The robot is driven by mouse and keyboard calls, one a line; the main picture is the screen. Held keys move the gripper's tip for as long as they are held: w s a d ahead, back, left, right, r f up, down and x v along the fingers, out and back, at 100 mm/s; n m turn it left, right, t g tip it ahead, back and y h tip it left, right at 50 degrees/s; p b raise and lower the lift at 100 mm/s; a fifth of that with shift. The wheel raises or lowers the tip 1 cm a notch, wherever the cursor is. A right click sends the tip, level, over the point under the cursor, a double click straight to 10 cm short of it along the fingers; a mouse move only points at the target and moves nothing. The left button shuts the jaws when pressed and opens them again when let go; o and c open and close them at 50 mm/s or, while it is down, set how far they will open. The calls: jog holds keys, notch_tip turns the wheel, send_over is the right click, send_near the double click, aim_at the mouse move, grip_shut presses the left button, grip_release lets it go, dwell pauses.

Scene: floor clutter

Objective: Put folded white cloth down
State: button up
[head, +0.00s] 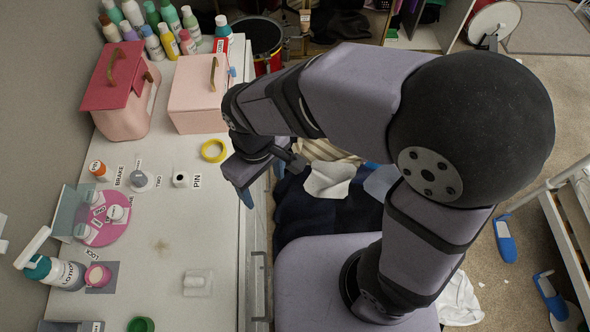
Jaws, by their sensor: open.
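My gripper (263,186) is open, with its fingers pointing down by the right edge of the white counter (160,240). I see nothing between the fingers. A small white piece that looks like folded cloth (198,282) lies flat on the front part of the counter, apart from my gripper. A larger white cloth (328,179) lies crumpled on dark fabric on the floor, to the right of my gripper. Another white cloth (460,301) lies on the floor at lower right, partly hidden by my arm. I cannot tell which is the task's cloth.
Two pink boxes (120,90) and several bottles stand at the back of the counter. A yellow tape ring (213,151), small labelled containers and a pink disc (103,218) sit nearer. Blue slippers (505,240) lie on the floor at right. The counter's middle is mostly clear.

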jog(key=d+f+m, duration=0.1)
jog(key=d+m, duration=0.8)
jog(key=d, duration=1)
jog(key=shift+d, duration=0.35)
jog(key=shift+f, duration=0.15)
notch_tip(320, 180, down, 42)
jog(key=b, duration=4.1)
jog(key=shift+r+b, duration=0.2)
jog(key=shift+b, duration=0.15)
jog(key=o, duration=0.3)
